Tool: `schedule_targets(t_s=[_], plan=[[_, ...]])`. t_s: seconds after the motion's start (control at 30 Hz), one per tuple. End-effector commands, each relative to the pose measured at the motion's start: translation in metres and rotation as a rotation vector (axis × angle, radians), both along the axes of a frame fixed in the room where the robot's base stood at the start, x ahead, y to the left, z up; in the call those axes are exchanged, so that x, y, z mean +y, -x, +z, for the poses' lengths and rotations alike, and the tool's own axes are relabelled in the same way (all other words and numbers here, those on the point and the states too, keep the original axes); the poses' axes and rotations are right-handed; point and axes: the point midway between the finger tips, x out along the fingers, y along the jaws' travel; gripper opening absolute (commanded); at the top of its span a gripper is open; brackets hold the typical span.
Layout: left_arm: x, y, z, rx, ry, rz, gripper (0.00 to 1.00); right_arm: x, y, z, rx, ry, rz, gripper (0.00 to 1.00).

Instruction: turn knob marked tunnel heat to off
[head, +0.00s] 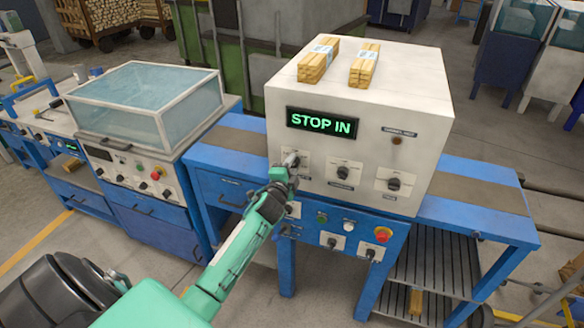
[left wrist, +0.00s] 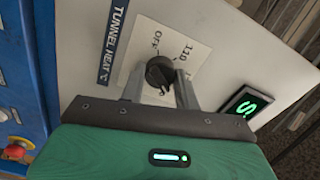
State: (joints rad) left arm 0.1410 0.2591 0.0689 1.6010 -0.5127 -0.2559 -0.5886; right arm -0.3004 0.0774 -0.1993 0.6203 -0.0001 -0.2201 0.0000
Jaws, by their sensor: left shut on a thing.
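The dark tunnel heat knob (left wrist: 158,72) sits on a white plate marked OFF and 110, beside a dark TUNNEL HEAT °C label (left wrist: 115,42). In the left wrist view the knob is between the two fingers of my left gripper (left wrist: 158,88), which is shut on it. The knob's pointer seems to lie nearer 110 than OFF, but I cannot tell its exact setting. In the head view my left gripper (head: 291,162) reaches the leftmost knob on the front of the white cabinet (head: 350,95) and mostly hides it. My right gripper is not in view.
A green display (head: 320,122) reads STOP IN. Two more knobs (head: 343,173) (head: 394,183) are to the right. Below, the blue panel carries several buttons, including a red one (head: 382,235). Wood bundles (head: 318,60) lie on top. A clear-lidded machine (head: 145,95) stands left.

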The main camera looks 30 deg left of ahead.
Motion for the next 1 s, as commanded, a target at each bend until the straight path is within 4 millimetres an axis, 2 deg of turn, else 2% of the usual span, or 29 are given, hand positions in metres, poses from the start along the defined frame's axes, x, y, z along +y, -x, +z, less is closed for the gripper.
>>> schedule_targets(t_s=[1.0], plan=[[0.0002,0.0005,-0.0011,-0.222,0.941,0.003,0.09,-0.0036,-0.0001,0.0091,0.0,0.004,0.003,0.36]])
